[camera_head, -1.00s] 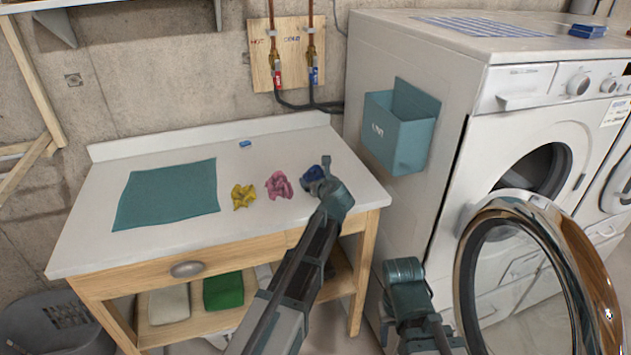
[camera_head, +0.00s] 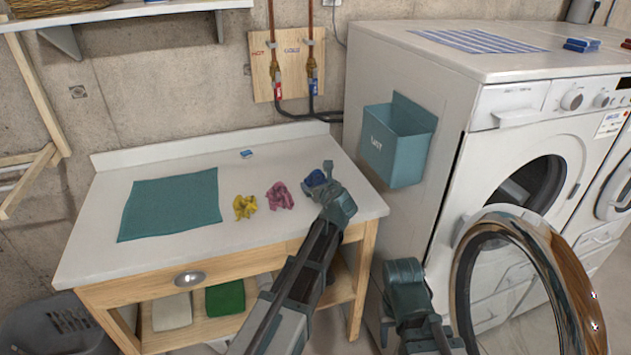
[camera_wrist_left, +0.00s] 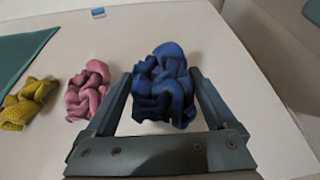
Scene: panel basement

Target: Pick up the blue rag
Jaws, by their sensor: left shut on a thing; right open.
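The blue rag (camera_head: 315,179) is a crumpled dark-blue bundle at the right end of the white table top. My left gripper (camera_head: 326,182) is over it and partly hides it in the head view. In the left wrist view the blue rag (camera_wrist_left: 163,88) sits between the two fingers of my left gripper (camera_wrist_left: 160,95), which is shut on it. Whether the rag is clear of the table top is hard to tell. My right gripper (camera_head: 405,280) is low in front of the washing machine, right of the table; it is open and I see nothing in it.
A pink rag (camera_head: 280,196) and a yellow rag (camera_head: 244,207) lie left of the blue one. A teal mat (camera_head: 170,205) covers the table's left part. A teal lint bin (camera_head: 398,145) hangs on the washing machine's side (camera_head: 390,75). The machine's round door (camera_head: 530,285) stands open.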

